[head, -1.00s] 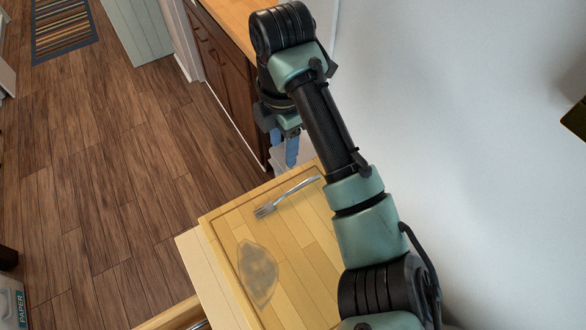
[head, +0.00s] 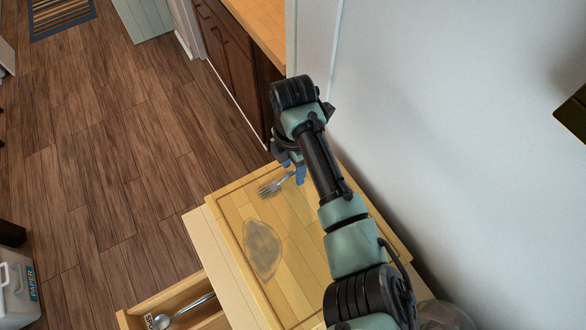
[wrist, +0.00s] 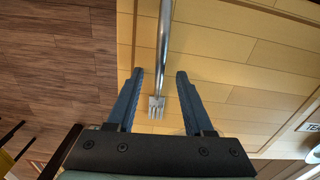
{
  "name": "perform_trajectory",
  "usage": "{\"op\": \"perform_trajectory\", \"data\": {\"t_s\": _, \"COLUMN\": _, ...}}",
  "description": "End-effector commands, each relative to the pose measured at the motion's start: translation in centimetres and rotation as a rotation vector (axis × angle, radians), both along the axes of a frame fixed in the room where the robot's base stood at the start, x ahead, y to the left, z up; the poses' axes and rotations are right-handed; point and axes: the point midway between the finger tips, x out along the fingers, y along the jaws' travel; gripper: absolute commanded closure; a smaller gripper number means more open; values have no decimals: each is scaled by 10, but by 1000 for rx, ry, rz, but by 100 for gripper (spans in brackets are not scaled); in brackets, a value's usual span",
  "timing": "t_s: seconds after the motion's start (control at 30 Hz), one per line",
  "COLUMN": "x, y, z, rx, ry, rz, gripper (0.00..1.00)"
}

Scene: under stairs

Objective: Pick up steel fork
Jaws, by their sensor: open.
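The steel fork (head: 272,187) lies on the light wooden board (head: 225,207) near its far edge. In the head view its handle end runs behind my gripper (head: 293,170). In the wrist view the fork (wrist: 163,60) runs lengthwise, with its tines (wrist: 157,106) toward me, between the two blue fingers of my gripper (wrist: 160,73). The fingers are apart, one on each side of the fork, and neither is seen touching it. The height of the fingers above the board is hard to judge.
An open drawer (head: 160,305) below holds a spoon (head: 183,312). A white wall (head: 450,130) stands to the right and a dark cabinet (head: 228,50) behind. Wooden floor (head: 110,170) is free at left.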

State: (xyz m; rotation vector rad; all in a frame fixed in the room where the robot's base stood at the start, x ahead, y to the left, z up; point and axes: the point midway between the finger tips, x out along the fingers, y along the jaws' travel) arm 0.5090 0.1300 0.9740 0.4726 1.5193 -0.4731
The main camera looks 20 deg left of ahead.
Motion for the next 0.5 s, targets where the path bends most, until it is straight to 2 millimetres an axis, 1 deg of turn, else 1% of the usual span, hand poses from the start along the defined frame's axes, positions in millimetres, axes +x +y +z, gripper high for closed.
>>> {"op": "perform_trajectory", "data": {"t_s": 0.1, "x": 0, "y": 0, "z": -5, "rx": 0, "ry": -1, "rz": 1, "gripper": 48}}
{"op": "perform_trajectory", "data": {"t_s": 0.27, "x": 0, "y": 0, "z": -6, "rx": 0, "ry": -1, "rz": 1, "gripper": 48}}
{"op": "perform_trajectory", "data": {"t_s": 0.3, "x": 0, "y": 0, "z": -6, "rx": 0, "ry": -1, "rz": 1, "gripper": 52}}
{"op": "perform_trajectory", "data": {"t_s": 0.37, "x": 0, "y": 0, "z": -6, "rx": 0, "ry": -1, "rz": 0, "gripper": 62}}
{"op": "perform_trajectory", "data": {"t_s": 0.5, "x": 0, "y": 0, "z": -5, "rx": 0, "ry": -1, "rz": 0, "gripper": 88}}
